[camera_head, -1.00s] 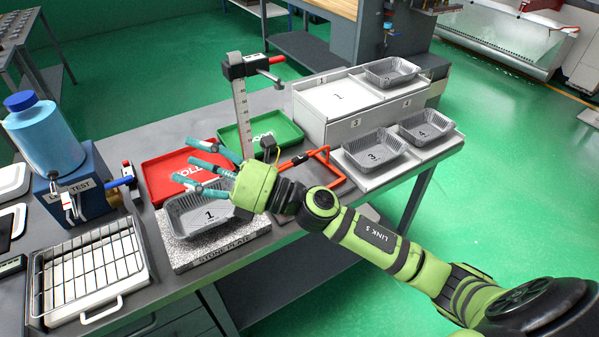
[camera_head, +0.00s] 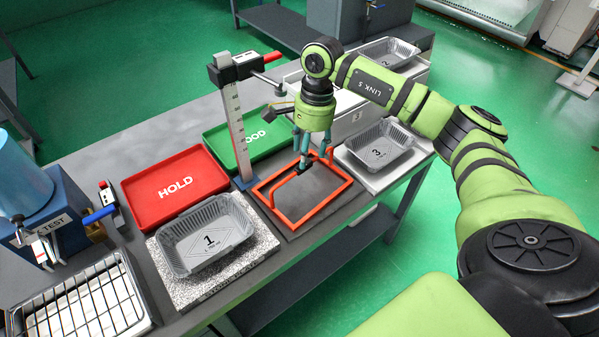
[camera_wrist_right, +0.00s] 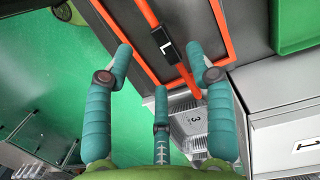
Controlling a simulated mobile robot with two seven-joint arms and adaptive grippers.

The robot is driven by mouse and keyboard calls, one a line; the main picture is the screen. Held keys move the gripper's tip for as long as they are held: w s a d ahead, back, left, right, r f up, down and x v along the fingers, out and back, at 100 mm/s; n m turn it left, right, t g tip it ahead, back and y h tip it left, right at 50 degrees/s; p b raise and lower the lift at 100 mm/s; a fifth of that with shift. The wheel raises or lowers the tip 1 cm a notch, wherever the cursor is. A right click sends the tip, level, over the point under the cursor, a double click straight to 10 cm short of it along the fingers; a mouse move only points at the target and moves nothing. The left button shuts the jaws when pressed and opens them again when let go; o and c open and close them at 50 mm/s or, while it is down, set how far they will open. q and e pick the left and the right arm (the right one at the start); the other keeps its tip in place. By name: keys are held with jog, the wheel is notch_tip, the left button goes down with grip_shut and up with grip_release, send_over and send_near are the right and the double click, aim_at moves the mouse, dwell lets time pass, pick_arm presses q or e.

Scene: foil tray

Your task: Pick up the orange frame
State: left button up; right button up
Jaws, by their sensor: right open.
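The orange frame (camera_head: 275,208) lies on a dark plate on the bench, between foil tray 1 and foil tray 3. It has a raised orange bar with a black grip marked L, and this grip (camera_wrist_right: 166,45) shows in the right wrist view. My right gripper (camera_head: 308,160) points down over the far side of the frame. Its teal fingers (camera_wrist_right: 160,75) are spread on either side of the bar and apart from each other. The gripper is open and holds nothing. Whether a finger touches the bar, I cannot tell. My left gripper is out of view.
Foil tray 1 (camera_head: 236,256) sits on a stone plate at the left. A red HOLD tray (camera_head: 140,205) and a green tray (camera_head: 215,142) lie behind. A height gauge (camera_head: 234,125) stands upright close to the frame. Foil tray 3 (camera_head: 360,160) is right.

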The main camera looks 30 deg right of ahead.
jog(key=f+p, duration=0.1)
jog(key=f, duration=0.1)
jog(key=f+p, duration=0.1)
jog(key=f, duration=0.1)
jog(key=shift+w+a+f+p, duration=0.1)
jog(key=shift+a+f+p, duration=0.1)
jog(key=shift+f+p, duration=0.15)
jog(key=shift+f, duration=0.4)
jog(key=shift+a, duration=0.1)
jog(key=shift+c, duration=0.4)
grip_shut()
